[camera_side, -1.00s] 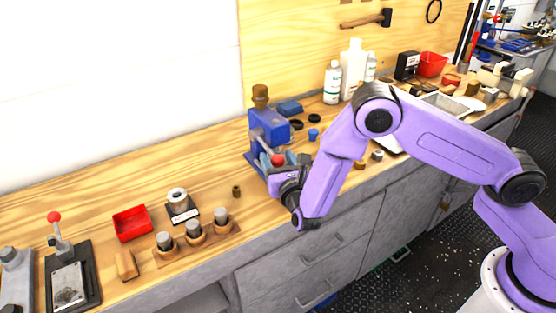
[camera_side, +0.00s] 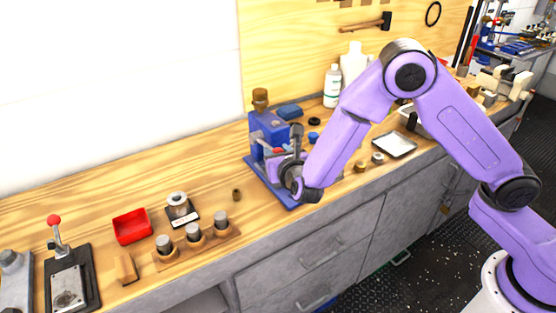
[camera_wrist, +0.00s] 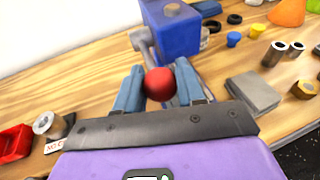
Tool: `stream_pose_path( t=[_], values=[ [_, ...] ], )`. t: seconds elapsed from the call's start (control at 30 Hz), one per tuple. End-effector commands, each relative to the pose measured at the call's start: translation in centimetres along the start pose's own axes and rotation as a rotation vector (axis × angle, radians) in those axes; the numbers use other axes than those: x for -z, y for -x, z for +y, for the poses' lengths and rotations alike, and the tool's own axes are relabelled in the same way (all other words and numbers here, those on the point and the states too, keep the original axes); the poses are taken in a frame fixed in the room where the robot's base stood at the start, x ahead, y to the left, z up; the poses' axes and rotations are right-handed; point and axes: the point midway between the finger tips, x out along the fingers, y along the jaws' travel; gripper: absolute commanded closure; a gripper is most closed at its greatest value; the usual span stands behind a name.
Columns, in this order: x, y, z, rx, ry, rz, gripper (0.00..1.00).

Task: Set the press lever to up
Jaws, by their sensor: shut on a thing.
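The blue press (camera_side: 264,128) with a brown cap stands on the bench at the back wall; its body also shows at the top of the wrist view (camera_wrist: 178,32). Its grey lever (camera_wrist: 143,42) reaches from the press toward my gripper and ends in a red knob (camera_wrist: 159,86). My gripper (camera_side: 281,152) is at the front of the press. In the wrist view its two blue fingers (camera_wrist: 160,80) are shut on the red knob, one on each side. In the side view my gripper hides most of the lever, so its exact angle is hard to tell.
Another lever with a red knob (camera_side: 54,220) stands on a black base at far left. A red tray (camera_side: 131,226) and a wooden rack (camera_side: 197,243) with metal cylinders lie left of the press. A white bottle (camera_side: 332,86) and a shallow tray (camera_side: 394,145) are to the right.

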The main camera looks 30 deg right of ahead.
Motion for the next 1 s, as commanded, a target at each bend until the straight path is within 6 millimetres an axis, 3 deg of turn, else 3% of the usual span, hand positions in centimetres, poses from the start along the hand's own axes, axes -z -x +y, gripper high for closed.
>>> stream_pose_path(
  t=[0.5, 1.0],
  values=[
    [-4.6, -0.3, 0.4, 0.023, 0.083, 0.346, 1.00],
    [-7.9, -1.7, 0.9, 0.024, 0.091, 0.341, 1.00]
  ],
)
